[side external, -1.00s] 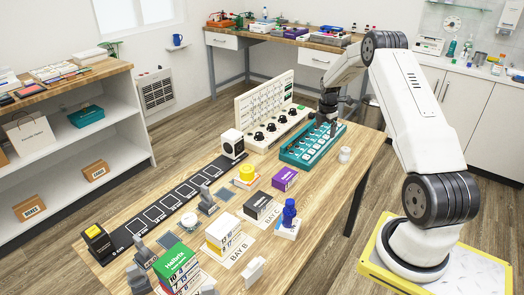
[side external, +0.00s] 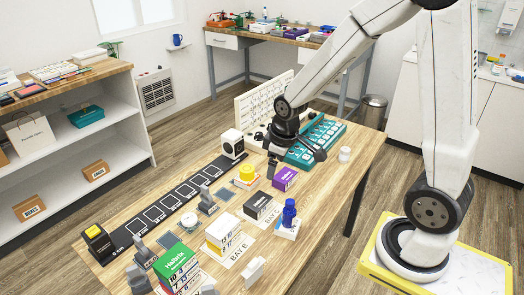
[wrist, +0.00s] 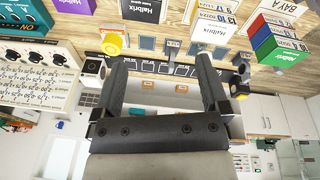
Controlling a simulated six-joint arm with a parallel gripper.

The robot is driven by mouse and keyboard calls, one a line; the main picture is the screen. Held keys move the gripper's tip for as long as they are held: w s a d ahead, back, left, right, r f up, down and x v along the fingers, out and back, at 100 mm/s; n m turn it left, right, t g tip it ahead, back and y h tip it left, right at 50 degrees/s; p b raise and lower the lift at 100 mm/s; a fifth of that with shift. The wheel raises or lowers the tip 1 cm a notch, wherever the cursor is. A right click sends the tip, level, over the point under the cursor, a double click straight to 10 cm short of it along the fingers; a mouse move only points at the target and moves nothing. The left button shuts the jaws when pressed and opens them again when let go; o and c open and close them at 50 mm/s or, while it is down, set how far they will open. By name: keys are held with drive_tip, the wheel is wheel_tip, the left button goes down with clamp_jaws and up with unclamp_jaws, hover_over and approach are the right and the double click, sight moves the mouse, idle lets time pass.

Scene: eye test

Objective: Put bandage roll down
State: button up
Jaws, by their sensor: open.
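A small white cylinder (side external: 344,154), which looks like the bandage roll, stands on the wooden table (side external: 330,190) right of the teal tray (side external: 328,136) in the side view. I cannot make it out in the wrist view. My gripper (side external: 295,163) is open, left of the white cylinder and apart from it, over the near left part of the teal tray. In the wrist view my gripper (wrist: 162,60) has its two dark fingers wide apart with nothing between them.
A purple box (side external: 285,178), a yellow round thing (side external: 246,173), a dark box (side external: 262,206) and a blue bottle (side external: 289,212) stand nearby. A dial panel (side external: 262,105) stands behind. A black strip with white squares (side external: 170,205) lies left. The table's right front is clear.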

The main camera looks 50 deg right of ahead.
drive_tip(key=s+a+m, duration=0.3)
drive_tip(key=s+a, duration=0.3)
drive_tip(key=s, duration=0.1)
drive_tip(key=shift+a+f, duration=0.1)
idle(1.0)
